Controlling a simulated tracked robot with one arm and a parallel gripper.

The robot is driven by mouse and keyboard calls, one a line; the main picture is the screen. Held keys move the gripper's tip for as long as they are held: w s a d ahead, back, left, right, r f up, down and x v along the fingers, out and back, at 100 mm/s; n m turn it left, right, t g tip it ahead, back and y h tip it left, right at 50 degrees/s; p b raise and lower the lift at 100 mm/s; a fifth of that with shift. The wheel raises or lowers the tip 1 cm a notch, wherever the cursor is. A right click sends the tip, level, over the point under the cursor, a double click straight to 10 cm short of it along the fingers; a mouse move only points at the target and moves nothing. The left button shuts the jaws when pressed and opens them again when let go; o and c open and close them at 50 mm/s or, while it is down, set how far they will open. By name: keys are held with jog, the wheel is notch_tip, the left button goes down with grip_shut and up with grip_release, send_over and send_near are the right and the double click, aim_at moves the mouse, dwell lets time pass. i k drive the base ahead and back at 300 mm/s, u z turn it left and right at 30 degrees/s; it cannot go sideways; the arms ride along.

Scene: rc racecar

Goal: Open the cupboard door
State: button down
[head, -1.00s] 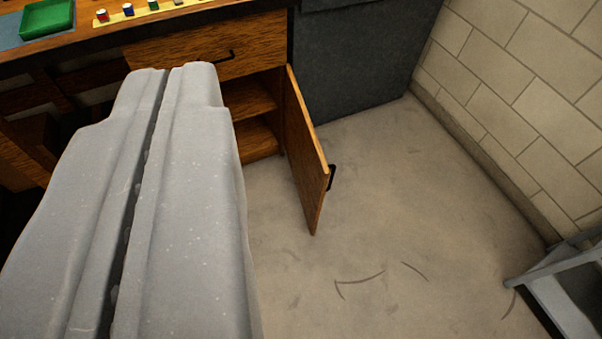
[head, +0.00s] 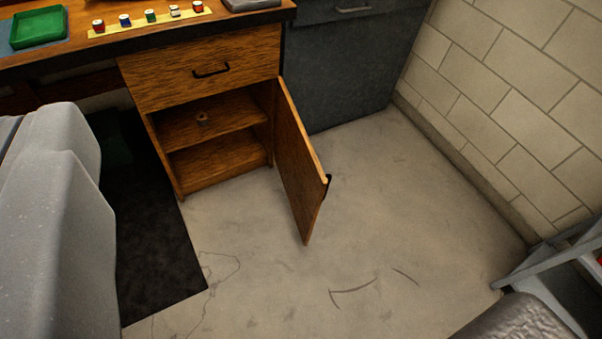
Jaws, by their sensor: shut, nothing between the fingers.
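The wooden cupboard (head: 205,85) stands under the workbench. Its door (head: 298,160) stands swung well out from the front, hinged on the right side. The dark door handle (head: 328,186) shows at the door's free edge, on its outer right face. The open interior shows a shelf (head: 225,128) with a small brownish object (head: 201,118) on it. My grey gripper (head: 22,120) is at the left edge of the picture, shut and empty, left of the cupboard and apart from the door. Part of it is out of frame.
A drawer with a handle (head: 211,71) sits above the cupboard opening. A dark grey cabinet (head: 345,75) and a block wall (head: 510,90) stand to the right. A black mat (head: 150,240) lies left. A grey metal frame (head: 548,268) is at lower right. The floor before the door is clear.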

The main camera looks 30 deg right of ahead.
aim_at(306, 186)
jog(key=i, duration=0.95)
jog(key=z, duration=0.05)
